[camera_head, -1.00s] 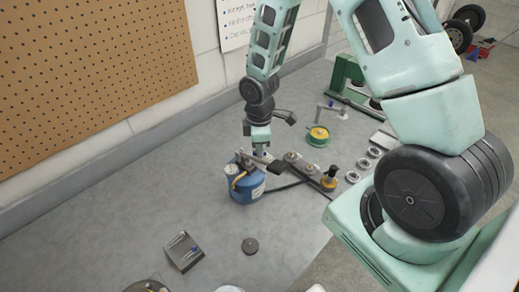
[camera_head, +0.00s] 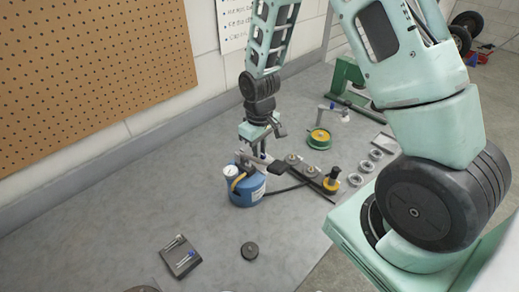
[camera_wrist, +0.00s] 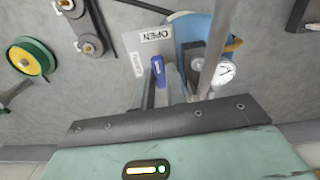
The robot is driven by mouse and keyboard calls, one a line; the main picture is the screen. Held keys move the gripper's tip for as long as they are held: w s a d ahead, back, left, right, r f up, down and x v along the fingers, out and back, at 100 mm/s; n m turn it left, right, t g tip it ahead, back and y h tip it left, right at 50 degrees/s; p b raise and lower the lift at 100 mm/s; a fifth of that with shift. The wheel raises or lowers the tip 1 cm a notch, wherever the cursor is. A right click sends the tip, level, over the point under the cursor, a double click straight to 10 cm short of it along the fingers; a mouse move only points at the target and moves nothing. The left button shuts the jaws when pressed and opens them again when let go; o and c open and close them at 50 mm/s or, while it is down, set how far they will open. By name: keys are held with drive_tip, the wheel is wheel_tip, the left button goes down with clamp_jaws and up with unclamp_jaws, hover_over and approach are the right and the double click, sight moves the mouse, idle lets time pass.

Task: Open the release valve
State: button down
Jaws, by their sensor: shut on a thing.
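The blue tank (camera_head: 246,193) stands on the bench with a white round gauge (camera_head: 229,170) and a yellow part on it. In the wrist view, its blue body (camera_wrist: 190,28), gauge (camera_wrist: 225,72) and a grey plate with an "OPEN" label (camera_wrist: 157,35) show. A blue-tipped release valve lever (camera_wrist: 158,70) points up beside this label. A second label on the plate is too small to read. My gripper (camera_head: 260,155) is above the tank; in the wrist view (camera_wrist: 170,85) it is shut on the lever. The lever's base is hidden by the fingers.
A dark hose runs from the tank to a dark block with round parts (camera_head: 312,174). A green-and-yellow disc (camera_head: 319,138) is behind it. A small tray (camera_head: 181,257) and a dark disc (camera_head: 250,250) lie in front. The bench's left side is clear.

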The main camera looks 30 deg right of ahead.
drive_tip(key=shift+w+m, duration=0.1)
drive_tip(key=shift+m, duration=0.3)
drive_tip(key=c, duration=1.4)
unclamp_jaws()
drive_tip(key=shift+c, duration=0.2)
wheel_tip(320, 180, up, 18)
drive_tip(key=b, duration=0.3)
drive_tip(key=shift+f, duration=0.25)
drive_tip(key=shift+a, duration=0.1)
drive_tip(key=s+a+f+n+b, duration=0.1)
drive_tip(key=s+a+f+n, duration=0.1)
drive_tip(key=s+a, duration=0.7)
drive_tip(key=s+a+f+n+b, duration=0.1)
drive_tip(key=s+a+f+n, duration=0.1)
drive_tip(key=s+a, duration=0.6)
drive_tip(key=s+n, duration=0.1)
drive_tip(key=s, duration=0.4)
drive_tip(key=shift+s+a+f+n+y, duration=0.15)
drive_tip(key=shift+a+f+n+y, duration=0.15)
drive_tip(key=shift+a+f, duration=0.1)
